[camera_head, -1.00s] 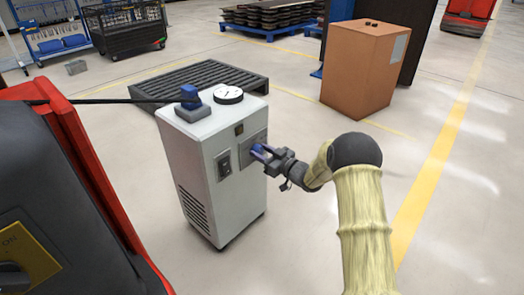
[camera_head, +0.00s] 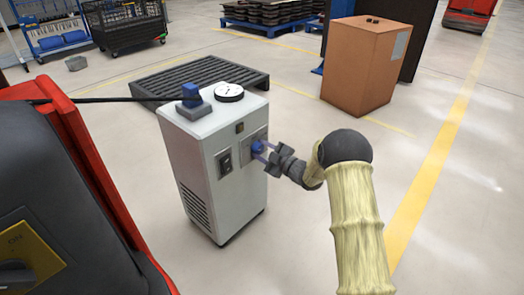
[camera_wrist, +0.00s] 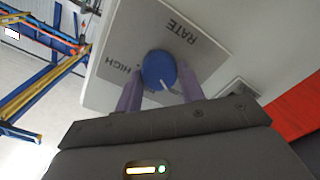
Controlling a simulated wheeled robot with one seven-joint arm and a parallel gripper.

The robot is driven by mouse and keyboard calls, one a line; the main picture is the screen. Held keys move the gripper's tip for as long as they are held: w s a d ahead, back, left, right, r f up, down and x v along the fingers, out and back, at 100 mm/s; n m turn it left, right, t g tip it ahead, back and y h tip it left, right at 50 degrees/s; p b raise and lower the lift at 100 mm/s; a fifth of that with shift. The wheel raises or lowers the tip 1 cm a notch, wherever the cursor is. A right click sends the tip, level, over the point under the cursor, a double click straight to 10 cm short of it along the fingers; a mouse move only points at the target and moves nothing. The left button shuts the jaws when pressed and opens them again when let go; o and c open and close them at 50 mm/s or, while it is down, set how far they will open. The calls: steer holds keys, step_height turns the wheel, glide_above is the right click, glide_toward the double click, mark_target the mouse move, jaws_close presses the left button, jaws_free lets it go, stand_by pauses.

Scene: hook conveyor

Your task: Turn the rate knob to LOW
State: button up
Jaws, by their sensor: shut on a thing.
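The blue round rate knob (camera_wrist: 158,68) sits on a grey plate marked RATE (camera_wrist: 208,52), on the front of a white cabinet (camera_head: 238,192). My gripper (camera_head: 262,151) reaches it from the right in the head view. In the wrist view its two purple fingers stand on either side of the knob, shut on it. The knob's white pointer line points down and slightly right in that picture. The HIGH label lies to the left of the knob, in slanted, inverted lettering.
A black switch (camera_head: 224,162) is left of the knob plate. A gauge (camera_head: 229,92) and a blue-topped fitting (camera_head: 192,98) with a black cable sit on the cabinet. A red and dark machine (camera_head: 75,190) stands at left. Open floor lies to the right, before a brown box (camera_head: 365,68).

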steer(key=shift+f, duration=0.15)
steer(key=o, duration=1)
steer(key=shift+c, duration=0.2)
steer(key=p+v, duration=0.7)
steer(key=v, duration=1)
steer(key=shift+s+d, duration=0.2)
